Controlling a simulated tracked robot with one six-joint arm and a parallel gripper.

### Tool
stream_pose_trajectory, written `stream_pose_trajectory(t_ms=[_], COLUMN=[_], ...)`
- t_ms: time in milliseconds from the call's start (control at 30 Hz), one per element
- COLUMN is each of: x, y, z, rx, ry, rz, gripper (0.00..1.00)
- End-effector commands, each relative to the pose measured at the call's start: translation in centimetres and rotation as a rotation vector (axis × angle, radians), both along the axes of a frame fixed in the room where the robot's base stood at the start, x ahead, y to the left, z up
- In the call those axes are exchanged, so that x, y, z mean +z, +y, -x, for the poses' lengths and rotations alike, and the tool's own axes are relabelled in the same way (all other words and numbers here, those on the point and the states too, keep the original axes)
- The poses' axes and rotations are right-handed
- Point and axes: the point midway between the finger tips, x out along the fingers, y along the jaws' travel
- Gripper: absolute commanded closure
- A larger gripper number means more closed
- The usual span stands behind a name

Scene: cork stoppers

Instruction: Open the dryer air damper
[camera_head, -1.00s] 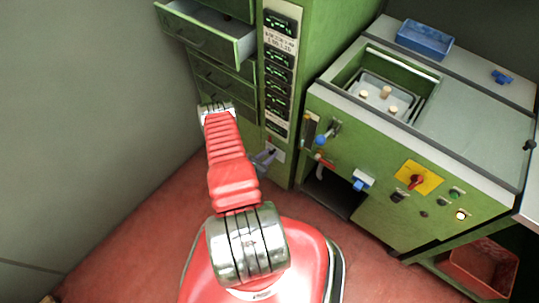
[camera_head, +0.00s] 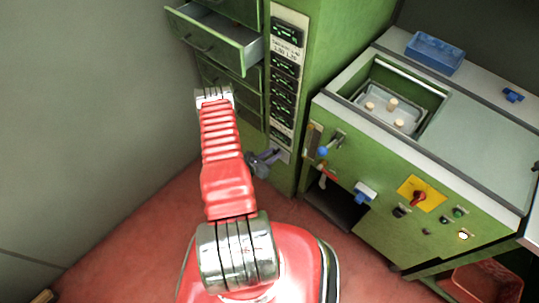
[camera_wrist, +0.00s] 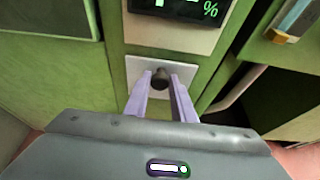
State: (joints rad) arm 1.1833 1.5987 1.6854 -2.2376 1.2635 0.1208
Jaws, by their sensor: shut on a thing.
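A white plate (camera_wrist: 133,73) sits low on the green column, below a lit display. A dark round knob (camera_wrist: 160,75) sticks out from it; I take it for the dryer air damper control. My gripper (camera_wrist: 161,84) has its two lilac fingers on either side of the knob and is shut on it. In the head view my gripper (camera_head: 275,155) reaches the foot of the column, and the plate (camera_head: 283,154) shows partly behind it. The knob itself is hidden there, and I cannot tell the damper's position.
An open drawer (camera_head: 215,38) juts out at upper left, above my arm. The green machine (camera_head: 375,215) at right has levers, a red switch (camera_head: 418,198) and a tray (camera_head: 376,112) with cork stoppers. Red floor is open at lower left.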

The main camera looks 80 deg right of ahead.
Motion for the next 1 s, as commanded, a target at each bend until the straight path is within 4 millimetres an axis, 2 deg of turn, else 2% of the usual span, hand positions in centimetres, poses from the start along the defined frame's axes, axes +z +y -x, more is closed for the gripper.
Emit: stream_pose_trajectory(t_ms=[300, 333, 567, 1000], x=[0.25, 0.25, 0.16, 0.45], y=[0.03, 0.03, 0.05, 0.70], z=[0.63, 0.65, 0.58, -0.06], rx=[-0.014, -0.015, -0.012, -0.007], ry=[0.003, 0.001, 0.001, -0.001], rz=[0.005, 0.005, 0.003, 0.002], gripper=[1.00, 0.76, 0.59, 0.59])
